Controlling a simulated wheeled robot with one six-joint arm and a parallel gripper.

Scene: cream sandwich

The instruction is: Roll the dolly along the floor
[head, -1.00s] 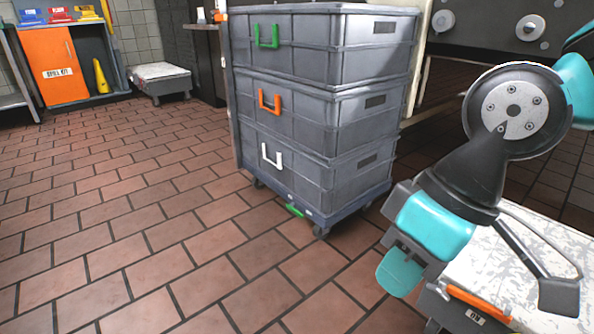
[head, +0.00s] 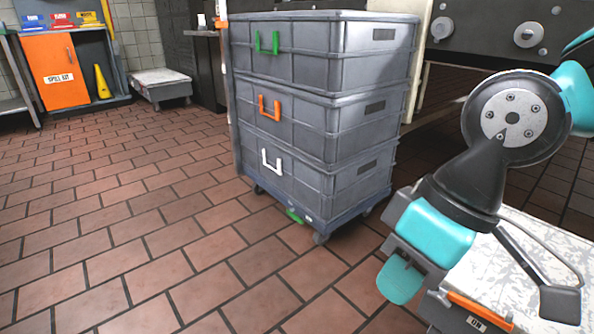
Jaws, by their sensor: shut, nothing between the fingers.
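The dolly (head: 331,226) is a low blue-grey platform on small casters, standing on the tiled floor in the middle of the head view. It has a green pedal at its front edge. Several stacked grey crates ride on it: a top one with a green handle (head: 300,55), a middle one with an orange handle (head: 300,122) and a bottom one with a white handle (head: 310,182). A tall post stands at the stack's left. My gripper (head: 400,281), with teal pads, is shut and empty, to the right of and nearer than the dolly, apart from it.
Red-brown floor (head: 110,225) lies clear to the left and front. An orange spill-kit cabinet (head: 62,80), a yellow cone (head: 102,81) and a low wheeled platform (head: 160,83) stand at the back left. A dark machine with knobs (head: 500,32) is behind right.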

